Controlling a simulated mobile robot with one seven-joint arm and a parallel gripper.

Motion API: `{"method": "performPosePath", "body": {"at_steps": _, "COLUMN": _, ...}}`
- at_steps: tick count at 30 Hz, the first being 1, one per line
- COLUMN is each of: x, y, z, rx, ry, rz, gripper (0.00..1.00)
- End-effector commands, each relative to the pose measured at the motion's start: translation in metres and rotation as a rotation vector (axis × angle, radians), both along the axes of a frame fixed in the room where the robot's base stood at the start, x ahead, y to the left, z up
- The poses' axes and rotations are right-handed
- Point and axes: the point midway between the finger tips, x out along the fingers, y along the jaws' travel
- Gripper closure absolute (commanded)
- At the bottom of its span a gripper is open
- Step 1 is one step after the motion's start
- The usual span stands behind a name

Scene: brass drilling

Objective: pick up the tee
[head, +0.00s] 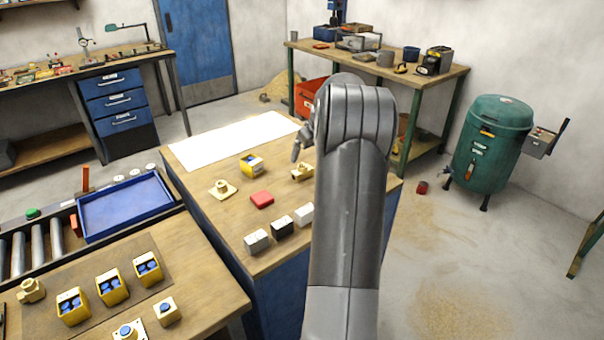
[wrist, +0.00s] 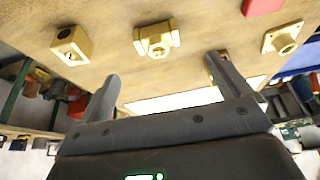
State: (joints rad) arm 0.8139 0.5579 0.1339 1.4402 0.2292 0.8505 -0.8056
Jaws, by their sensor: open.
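The brass tee (wrist: 157,38) lies on the wooden top of a blue-sided bench, ahead of and between my fingers in the wrist view. In the head view a brass fitting that seems to be this tee (head: 302,172) shows beside my arm, partly hidden by it. My gripper (wrist: 164,67) is open and empty, its fingers apart from the tee. In the head view only a bit of my gripper (head: 298,147) shows past the wrist.
A brass block with a hole (wrist: 72,43) lies left of the tee in the wrist view, a brass flange (wrist: 283,40) right. A yellow box (head: 251,166), red block (head: 262,200), several small blocks and a white sheet (head: 232,138) share the bench. A blue tray (head: 125,208) stands left.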

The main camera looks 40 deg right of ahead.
Motion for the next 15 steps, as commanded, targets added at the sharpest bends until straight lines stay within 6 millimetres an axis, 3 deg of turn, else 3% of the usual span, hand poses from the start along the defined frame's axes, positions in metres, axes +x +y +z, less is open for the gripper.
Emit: {"method": "performPosePath", "body": {"at_steps": 15, "x": 0.022, "y": -0.003, "z": -0.055, "rx": 0.001, "ry": 0.0, "rz": 0.0, "gripper": 0.05}}
